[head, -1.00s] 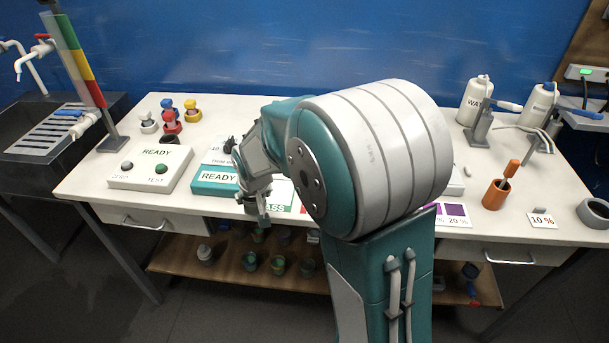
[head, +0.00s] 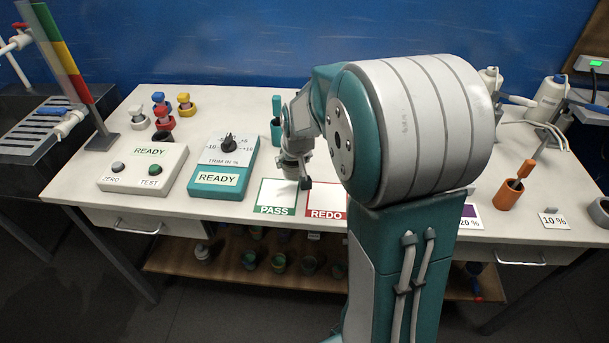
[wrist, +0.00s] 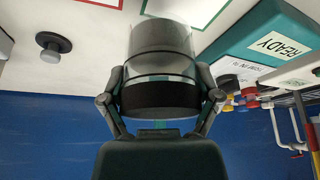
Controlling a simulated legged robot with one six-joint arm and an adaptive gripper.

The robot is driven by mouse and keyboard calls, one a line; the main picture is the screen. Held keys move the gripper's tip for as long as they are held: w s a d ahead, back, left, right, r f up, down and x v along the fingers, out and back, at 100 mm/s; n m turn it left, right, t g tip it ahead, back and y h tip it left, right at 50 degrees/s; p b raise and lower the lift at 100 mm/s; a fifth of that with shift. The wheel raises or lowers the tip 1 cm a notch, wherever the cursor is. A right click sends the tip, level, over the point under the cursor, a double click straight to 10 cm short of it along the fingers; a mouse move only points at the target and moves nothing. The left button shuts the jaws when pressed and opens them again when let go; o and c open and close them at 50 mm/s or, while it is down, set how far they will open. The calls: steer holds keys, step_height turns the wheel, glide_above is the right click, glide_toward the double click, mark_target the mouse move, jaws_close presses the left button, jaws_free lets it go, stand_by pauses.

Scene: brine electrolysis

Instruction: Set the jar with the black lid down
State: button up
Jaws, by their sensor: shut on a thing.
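My gripper (wrist: 162,98) is shut on the jar with the black lid (wrist: 160,65), one finger on each side. The wrist view is upside down: the black lid is nearest my palm, and the clear jar with grey contents points toward the table. In the head view my gripper (head: 298,178) is above the rear right part of the green-edged PASS square (head: 272,197), near the red-edged REDO square (head: 327,212). There my gripper mostly hides the jar. I cannot tell whether the jar touches the table.
A teal TRIM box (head: 207,190) marked READY stands left of PASS. A white READY box (head: 120,182) with two buttons stands farther left, with coloured-topped pieces (head: 160,110) behind. An orange holder (head: 508,193) stands at right. A dark knobbed piece (wrist: 53,46) stands nearby.

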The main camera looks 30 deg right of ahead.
steer(key=d+f, duration=0.3)
steer(key=shift+w+f, duration=0.25)
steer(key=shift+f, duration=0.05)
steer(key=f, duration=0.3)
steer(key=shift+d+f, duration=0.3)
steer(key=shift+f, duration=0.1)
steer(key=o, duration=1.1)
